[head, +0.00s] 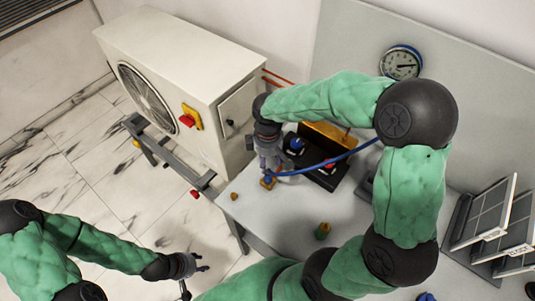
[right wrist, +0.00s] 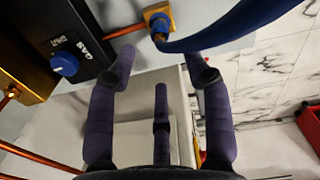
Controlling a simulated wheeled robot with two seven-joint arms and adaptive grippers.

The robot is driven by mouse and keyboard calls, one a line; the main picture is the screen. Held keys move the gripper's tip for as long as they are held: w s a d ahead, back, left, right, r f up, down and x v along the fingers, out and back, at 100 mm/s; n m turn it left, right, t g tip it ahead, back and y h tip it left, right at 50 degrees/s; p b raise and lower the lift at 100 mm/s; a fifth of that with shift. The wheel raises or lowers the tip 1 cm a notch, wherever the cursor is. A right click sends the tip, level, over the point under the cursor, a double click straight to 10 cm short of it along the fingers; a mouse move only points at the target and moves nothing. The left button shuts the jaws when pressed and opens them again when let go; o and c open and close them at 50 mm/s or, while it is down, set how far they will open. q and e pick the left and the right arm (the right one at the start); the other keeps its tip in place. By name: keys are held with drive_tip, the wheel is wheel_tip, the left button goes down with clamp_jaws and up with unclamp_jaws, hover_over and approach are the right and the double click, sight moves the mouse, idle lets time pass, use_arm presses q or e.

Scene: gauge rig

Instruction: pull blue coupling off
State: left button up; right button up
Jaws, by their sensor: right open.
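The blue coupling (right wrist: 160,27) sits on a brass fitting (right wrist: 157,13) at the top of the right wrist view, with the blue hose (right wrist: 225,28) running from it to the upper right. In the head view the coupling (head: 268,180) is at the table's left part, just below my right gripper (head: 272,168). My right gripper (right wrist: 160,62) is open and empty. Its fingertips point toward the coupling, which lies beyond them and apart from them in the wrist view. My left gripper (head: 196,266) is open and empty, low over the floor left of the table.
A black manifold box (head: 318,178) with blue and red knobs stands right of the coupling. A copper pipe (right wrist: 40,157) crosses the wrist view's lower left. A white outdoor unit (head: 185,60) stands left. A round gauge (head: 401,63) is at the back.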

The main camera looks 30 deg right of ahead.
sight(268, 171)
wheel_tip(268, 171, down, 9)
drive_tip(key=shift+r+b, duration=0.2)
drive_tip(key=shift+b, duration=0.9)
clamp_jaws()
